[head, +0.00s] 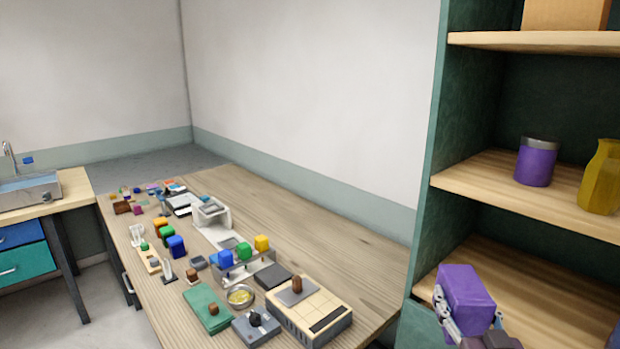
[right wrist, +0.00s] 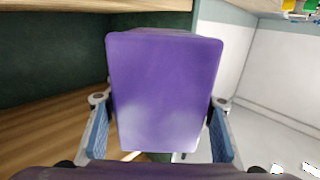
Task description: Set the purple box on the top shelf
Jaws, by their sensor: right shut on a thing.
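The purple box (head: 465,297) is at the lower right of the head view, in front of the lowest visible shelf board. My right gripper (head: 468,325) is shut on it, and the box looks upright. In the right wrist view the purple box (right wrist: 165,92) fills the middle, with a finger of the gripper (right wrist: 163,130) on each side. The top shelf (head: 540,41) in view is a wooden board at the upper right, well above the box. My left gripper is not in view.
The middle shelf (head: 470,180) holds a purple jar (head: 535,163) and a yellow bottle (head: 601,180). An orange-brown box (head: 566,14) stands on the top board. The workbench (head: 350,240) on the left is crowded with blocks and devices.

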